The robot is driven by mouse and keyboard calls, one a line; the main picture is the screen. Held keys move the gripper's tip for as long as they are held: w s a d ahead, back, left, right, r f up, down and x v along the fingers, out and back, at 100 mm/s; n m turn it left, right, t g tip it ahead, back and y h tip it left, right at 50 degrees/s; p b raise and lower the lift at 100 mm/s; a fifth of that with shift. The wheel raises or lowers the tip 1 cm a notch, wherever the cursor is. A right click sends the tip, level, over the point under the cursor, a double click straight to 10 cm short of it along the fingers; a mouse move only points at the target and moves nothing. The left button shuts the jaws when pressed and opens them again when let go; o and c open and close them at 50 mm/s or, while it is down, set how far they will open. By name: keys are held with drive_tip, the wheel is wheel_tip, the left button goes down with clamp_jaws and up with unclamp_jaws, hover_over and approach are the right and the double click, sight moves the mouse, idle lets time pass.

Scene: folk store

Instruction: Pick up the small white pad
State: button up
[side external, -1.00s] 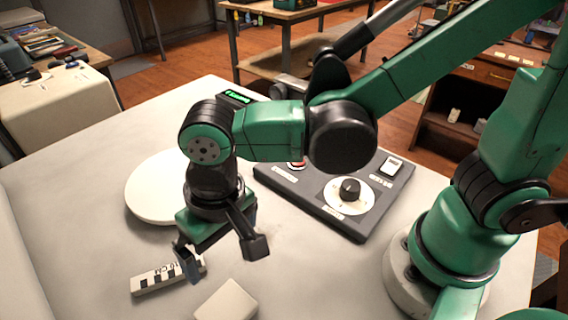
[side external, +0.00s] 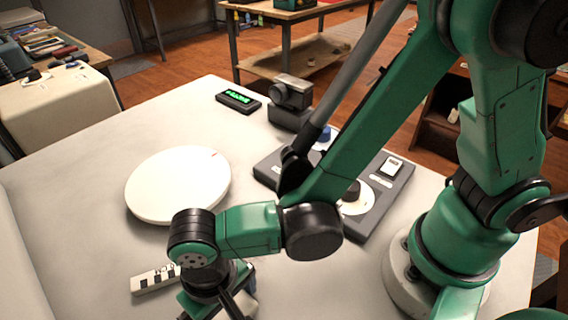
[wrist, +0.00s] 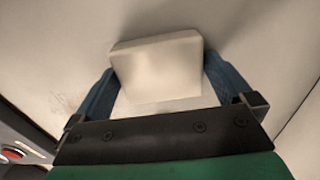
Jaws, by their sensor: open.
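The small white pad (wrist: 158,62) shows in the wrist view as a pale block. It lies between the two blue fingers of my gripper (wrist: 160,80), with a finger at each side. The fingers are apart, and I cannot tell whether either touches the pad. In the side view my gripper (side external: 218,298) is low at the bottom edge, pointing down. The pad is hidden there behind my gripper and wrist.
A white scale bar with black marks (side external: 150,281) lies just left of my gripper. A round white disc (side external: 180,184) is behind it. A dark control panel (side external: 377,212), a camera (side external: 292,96) and a green display (side external: 238,102) stand farther back. The table's left side (side external: 60,200) is clear.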

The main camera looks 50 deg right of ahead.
drive_tip(key=c, duration=1)
drive_tip(key=shift+r, duration=0.1)
wheel_tip(320, 180, up, 20)
